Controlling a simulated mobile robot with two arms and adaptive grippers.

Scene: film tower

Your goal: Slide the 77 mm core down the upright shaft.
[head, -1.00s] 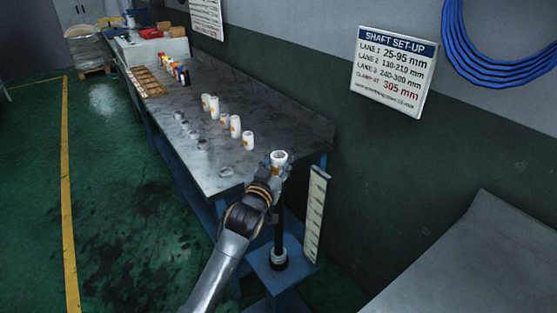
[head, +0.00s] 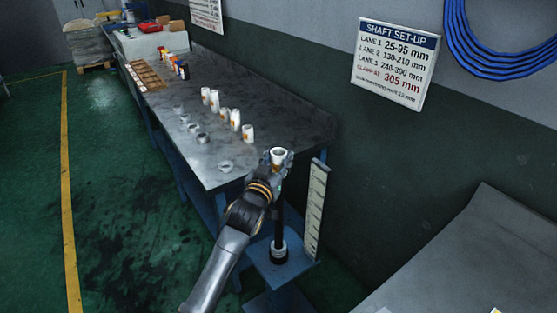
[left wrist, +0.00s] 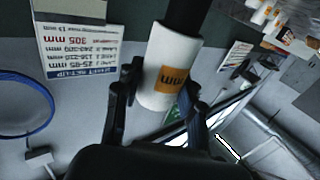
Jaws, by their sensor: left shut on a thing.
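The white core (head: 278,153) with an orange label stands upright at the top of the black upright shaft (head: 279,222). My left gripper (head: 279,160) is shut on the core, one finger on each side. In the left wrist view, the core (left wrist: 164,58) sits between the fingers of my left gripper (left wrist: 166,100), and its orange label partly shows "mm". The dark shaft (left wrist: 186,14) meets the core's lower end there; how far it is inside cannot be told. The shaft stands in a round black foot (head: 279,252). My right gripper is not in view.
A pale ruled scale (head: 315,210) stands close to the right of the shaft. The bench (head: 265,110) on the left holds several white cores, grey rings and a brown tray (head: 148,77). The shaft set-up sign (head: 394,63) hangs on the wall.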

